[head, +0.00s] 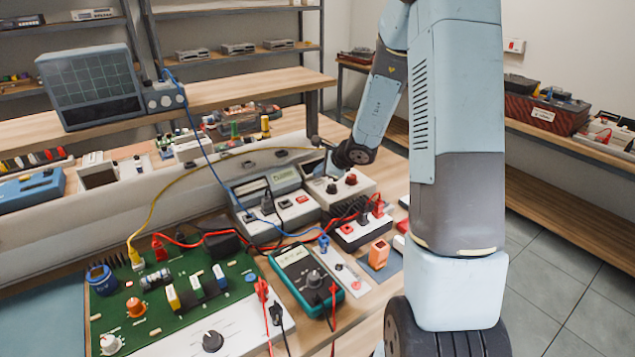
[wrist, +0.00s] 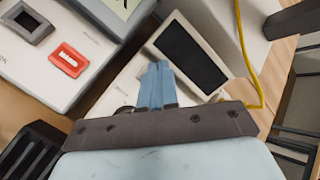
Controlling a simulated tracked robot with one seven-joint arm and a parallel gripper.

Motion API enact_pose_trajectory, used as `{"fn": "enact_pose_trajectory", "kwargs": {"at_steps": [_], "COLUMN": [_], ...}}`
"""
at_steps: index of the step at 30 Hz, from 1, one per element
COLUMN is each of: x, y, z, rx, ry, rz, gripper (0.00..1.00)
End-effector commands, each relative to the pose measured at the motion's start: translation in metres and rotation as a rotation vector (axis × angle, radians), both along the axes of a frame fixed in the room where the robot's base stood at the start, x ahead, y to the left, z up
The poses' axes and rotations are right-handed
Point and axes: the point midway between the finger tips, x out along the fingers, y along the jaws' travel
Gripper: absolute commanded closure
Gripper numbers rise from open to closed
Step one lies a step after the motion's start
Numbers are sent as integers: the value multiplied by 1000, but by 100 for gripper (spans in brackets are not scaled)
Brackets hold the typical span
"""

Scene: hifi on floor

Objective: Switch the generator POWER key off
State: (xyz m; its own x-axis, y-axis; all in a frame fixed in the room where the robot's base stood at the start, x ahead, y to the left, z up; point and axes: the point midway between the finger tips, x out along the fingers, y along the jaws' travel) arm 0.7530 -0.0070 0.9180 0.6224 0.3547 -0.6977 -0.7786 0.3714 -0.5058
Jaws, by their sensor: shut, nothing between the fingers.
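A white instrument with a dark screen, which looks like the generator (wrist: 215,42), fills the upper middle of the wrist view. In the head view the white box with a red and a black knob (head: 345,194) seems to be the same unit, partly behind my arm. My gripper (wrist: 158,68) is shut and empty, its blue fingers pointing at the instrument's front, just left of and below the screen. I cannot tell if the fingertips touch it. No POWER key can be made out; the fingers hide part of the panel.
A neighbouring grey instrument (head: 286,212) with a red key (wrist: 68,60) stands at left. A yellow cable (wrist: 243,60) runs beside the screen. A teal multimeter (head: 307,283), a green circuit board (head: 185,300) and several leads crowd the bench front.

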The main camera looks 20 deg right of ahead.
Motion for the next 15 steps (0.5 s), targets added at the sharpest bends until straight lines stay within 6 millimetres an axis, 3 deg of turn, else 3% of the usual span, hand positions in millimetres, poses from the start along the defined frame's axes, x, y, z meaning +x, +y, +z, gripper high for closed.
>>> {"fn": "enact_pose_trajectory", "kwargs": {"at_steps": [15], "x": [0], "y": [0], "z": [40], "rx": [0], "ry": [-3], "rz": [1], "gripper": [100]}}
